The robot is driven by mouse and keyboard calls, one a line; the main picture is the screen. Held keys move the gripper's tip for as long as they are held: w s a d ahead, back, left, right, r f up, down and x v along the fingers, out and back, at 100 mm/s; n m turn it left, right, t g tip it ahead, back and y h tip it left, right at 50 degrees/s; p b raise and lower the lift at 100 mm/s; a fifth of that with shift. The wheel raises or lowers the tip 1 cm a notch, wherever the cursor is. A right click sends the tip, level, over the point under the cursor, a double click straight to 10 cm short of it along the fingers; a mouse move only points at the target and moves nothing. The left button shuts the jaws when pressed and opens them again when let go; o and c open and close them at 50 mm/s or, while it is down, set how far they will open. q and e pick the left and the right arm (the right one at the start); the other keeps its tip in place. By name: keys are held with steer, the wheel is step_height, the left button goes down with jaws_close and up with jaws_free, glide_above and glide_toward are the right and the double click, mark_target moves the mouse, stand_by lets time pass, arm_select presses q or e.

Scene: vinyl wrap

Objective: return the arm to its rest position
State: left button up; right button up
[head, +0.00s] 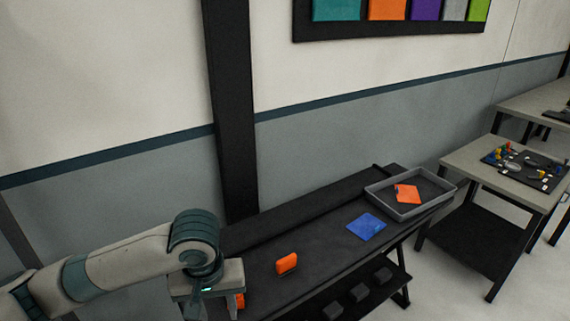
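My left arm comes in from the left edge and bends down at a teal joint. My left gripper (208,300) is low in the head view, over the near left end of the dark bench. Its fingertips are cut off by the bottom edge, so I cannot tell whether it is open or shut. An orange piece (239,300) shows right beside it, partly hidden; I cannot tell whether they touch. My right gripper is not in view.
On the dark bench (320,240) are an orange block (286,263) and a blue sheet (366,226). A grey tray (440,200) at its far end holds an orange sheet (407,194). A side table (465,160) with small parts stands right. A dark post (232,110) rises behind.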

arm_select(q)
steer(key=s+d+f+m+t+h, duration=0.1)
steer(key=s+d+f+m+h, duration=0.1)
steer(key=s+d+f+h, duration=0.3)
steer(key=s+d+f+m+t, duration=0.1)
steer(key=s+d+f+m, duration=0.15)
steer(key=f, duration=0.35)
steer(key=s+a+f+y, duration=0.2)
steer(key=s+a+f, duration=0.3)
steer(key=s+a, duration=0.25)
steer(key=s+a+f+y, duration=0.2)
steer(key=s+a+f, duration=0.3)
steer(key=s+a, duration=0.3)
step_height(320, 180, down, 28)
steer(key=g, duration=0.1)
steer(key=s+a+f, duration=0.2)
steer(key=s+f, duration=0.7)
steer(key=s+a+f+g+b, duration=0.1)
steer(key=s+f, duration=0.8)
steer(key=f, duration=0.1)
steer(key=shift+s+a+f+y, duration=0.2)
steer(key=shift+a+f+y, duration=0.1)
steer(key=shift+a+y, duration=0.1)
